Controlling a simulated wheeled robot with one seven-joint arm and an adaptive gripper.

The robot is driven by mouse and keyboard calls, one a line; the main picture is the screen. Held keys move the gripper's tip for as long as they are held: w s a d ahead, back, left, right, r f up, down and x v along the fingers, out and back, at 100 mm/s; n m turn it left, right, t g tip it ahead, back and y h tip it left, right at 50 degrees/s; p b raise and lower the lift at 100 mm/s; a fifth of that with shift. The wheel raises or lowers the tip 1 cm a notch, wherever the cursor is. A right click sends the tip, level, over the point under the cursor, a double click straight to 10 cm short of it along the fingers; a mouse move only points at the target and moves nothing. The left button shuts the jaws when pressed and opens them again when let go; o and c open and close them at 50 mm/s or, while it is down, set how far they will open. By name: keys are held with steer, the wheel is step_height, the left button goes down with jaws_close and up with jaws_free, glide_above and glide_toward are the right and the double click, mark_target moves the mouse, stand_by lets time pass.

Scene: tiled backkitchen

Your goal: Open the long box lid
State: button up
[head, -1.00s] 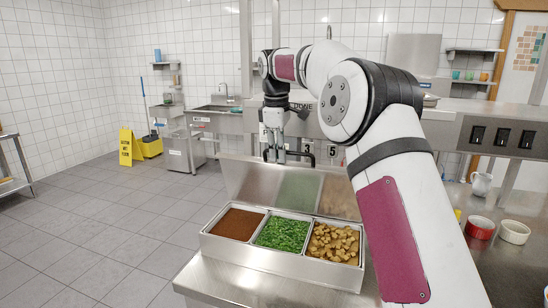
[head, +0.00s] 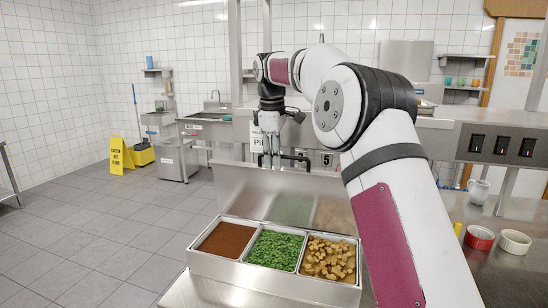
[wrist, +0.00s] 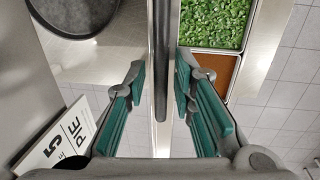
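The long box (head: 272,266) is a metal bin with three compartments, holding brown powder, chopped greens and tan chunks. Its metal lid (head: 243,190) stands raised behind the compartments, leaning back and reflecting the food. A dark bar handle (head: 299,158) runs along the lid's upper edge. My gripper (head: 268,158) is at this handle. In the wrist view, the handle (wrist: 160,45) passes between the fingers of my gripper (wrist: 160,75), with a visible gap on each side. The fingers are open, with teal pads. In the head view my gripper partly covers the handle.
A steel counter with a shelf stands behind the lid, with number cards (wrist: 62,138). A dark round pan (wrist: 75,12) shows in the wrist view. A red bowl (head: 479,238), white bowl (head: 514,242) and jug (head: 479,191) stand right.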

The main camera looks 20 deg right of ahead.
steer(key=shift+a+r, duration=0.1)
step_height(320, 180, up, 7)
steer(key=shift+s+a, duration=0.3)
steer(key=shift+s, duration=0.15)
steer(key=shift+r, duration=0.1)
stand_by(0.6)
